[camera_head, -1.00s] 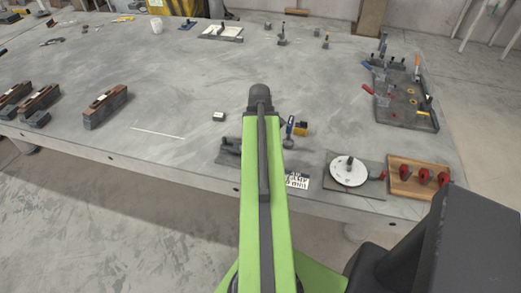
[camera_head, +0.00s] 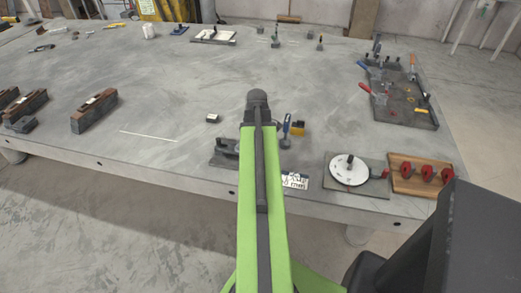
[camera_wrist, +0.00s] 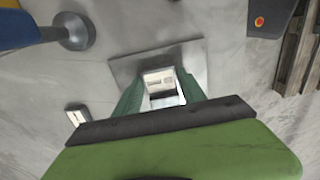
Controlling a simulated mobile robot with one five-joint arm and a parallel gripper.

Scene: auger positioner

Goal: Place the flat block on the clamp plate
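In the head view my arm hides my gripper. In the wrist view the two teal fingers of my gripper (camera_wrist: 162,92) stand apart, with a light, pale-topped piece (camera_wrist: 160,80) between them. I cannot tell whether they grip it or whether it is the flat block. A grey plate (camera_wrist: 122,68) lies beyond the fingers. A small dark block with a white top (camera_head: 213,118) lies on the table left of my arm. A similar block (camera_wrist: 78,115) shows left of the fingers. A dark plate with a clamp-like part (camera_head: 222,158), possibly the clamp plate, sits partly hidden beside my arm.
A blue-handled tool (camera_head: 286,130) and a yellow piece (camera_head: 298,129) stand right of my arm. A white disc (camera_head: 349,169) and a wooden board with red parts (camera_head: 408,180) are near the front right edge. Long brown blocks (camera_head: 94,111) stand left. The table's middle is clear.

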